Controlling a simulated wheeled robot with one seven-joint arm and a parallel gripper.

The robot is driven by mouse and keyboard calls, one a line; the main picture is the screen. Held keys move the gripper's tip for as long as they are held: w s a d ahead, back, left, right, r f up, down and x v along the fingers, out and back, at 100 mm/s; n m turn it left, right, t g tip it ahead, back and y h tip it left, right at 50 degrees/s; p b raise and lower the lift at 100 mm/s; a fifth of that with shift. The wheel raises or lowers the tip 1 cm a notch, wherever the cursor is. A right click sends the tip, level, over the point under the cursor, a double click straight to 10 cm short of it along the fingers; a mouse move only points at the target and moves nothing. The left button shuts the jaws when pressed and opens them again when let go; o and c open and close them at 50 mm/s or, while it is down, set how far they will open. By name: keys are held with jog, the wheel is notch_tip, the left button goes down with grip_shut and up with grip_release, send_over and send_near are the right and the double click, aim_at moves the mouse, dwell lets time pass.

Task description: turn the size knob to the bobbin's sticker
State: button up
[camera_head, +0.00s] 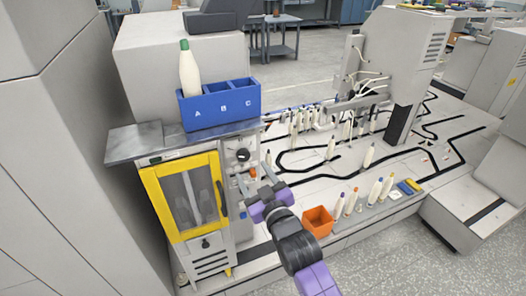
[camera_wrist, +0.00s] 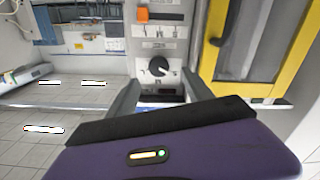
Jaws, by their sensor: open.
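The size knob (camera_head: 243,155) is a round black dial on the grey control panel right of the yellow door. In the wrist view the knob (camera_wrist: 158,67) lies ahead, between the fingertips in the picture, with a light mark on its face; its exact setting is too small to read. My gripper (camera_head: 264,184) is open and empty, in front of the panel and a little below the knob, apparently apart from it. Its two grey fingers show in the wrist view (camera_wrist: 160,86). A white bobbin (camera_head: 189,72) with a green tip stands in compartment A of the blue tray (camera_head: 224,113). No sticker is readable.
The yellow-framed door (camera_head: 150,190) with a dark handle is close left of the panel. An orange button (camera_wrist: 142,14) is on the panel near the knob. An orange bin (camera_head: 318,221) and several bobbins stand on the ledge at right.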

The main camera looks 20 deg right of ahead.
aim_at(244, 157)
jog(key=w, duration=0.7)
jog(key=shift+w+d, duration=0.1)
jog(key=shift+w, duration=0.15)
grip_shut()
